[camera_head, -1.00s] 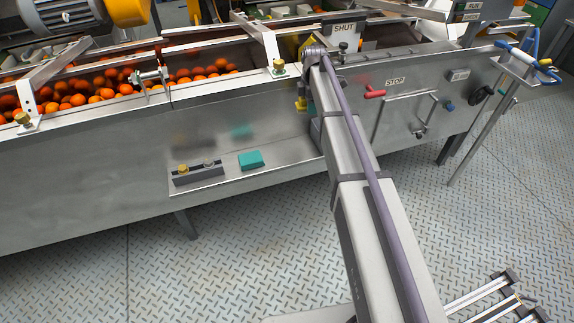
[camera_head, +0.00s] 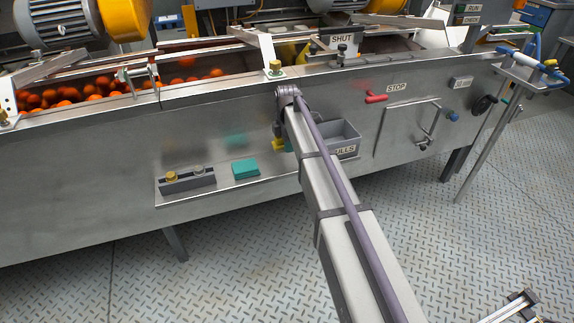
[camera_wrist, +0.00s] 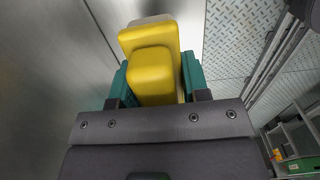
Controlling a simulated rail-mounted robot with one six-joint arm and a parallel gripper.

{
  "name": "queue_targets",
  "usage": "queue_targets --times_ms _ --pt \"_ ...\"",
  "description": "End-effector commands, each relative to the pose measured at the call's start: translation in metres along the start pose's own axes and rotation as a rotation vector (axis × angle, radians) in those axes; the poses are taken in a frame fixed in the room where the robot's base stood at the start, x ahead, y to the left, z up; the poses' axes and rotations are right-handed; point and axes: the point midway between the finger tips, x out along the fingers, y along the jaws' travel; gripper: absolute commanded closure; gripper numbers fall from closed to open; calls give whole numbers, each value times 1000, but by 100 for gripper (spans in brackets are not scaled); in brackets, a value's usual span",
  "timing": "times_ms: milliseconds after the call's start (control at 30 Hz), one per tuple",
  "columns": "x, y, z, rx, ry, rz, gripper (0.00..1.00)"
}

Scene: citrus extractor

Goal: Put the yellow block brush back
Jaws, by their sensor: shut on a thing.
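The yellow block brush (camera_wrist: 152,75) is between the two teal fingers of my gripper (camera_wrist: 155,84) in the wrist view. My gripper is shut on it. In the head view only a bit of yellow (camera_head: 278,144) shows at the arm's end, just above and right of the teal block on the ledge; my arm hides most of the gripper. The brush is in front of the steel machine wall and looks clear of the ledge (camera_head: 222,184), but the exact gap cannot be told.
On the ledge are a teal block (camera_head: 245,168) and a dark holder (camera_head: 187,181) with two knobs. A grey bin (camera_head: 344,139) with a partly hidden label is right of my arm. A red STOP handle (camera_head: 376,98) sticks out further right. Oranges (camera_head: 70,94) fill the trough above.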

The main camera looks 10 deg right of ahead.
Motion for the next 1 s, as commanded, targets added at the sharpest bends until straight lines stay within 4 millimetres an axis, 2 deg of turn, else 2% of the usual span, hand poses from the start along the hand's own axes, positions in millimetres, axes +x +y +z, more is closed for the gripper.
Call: queue_targets --times_ms 33,167,400,633,800,833,1000 --pt "18 0 0 0 0 0 77" --pt "16 0 0 0 0 0 77" --pt "63 0 0 0 0 0 77" --pt "58 0 0 0 0 0 77" --pt "64 0 0 0 0 0 77" --pt "63 0 0 0 0 0 57" --pt "62 0 0 0 0 0 41"
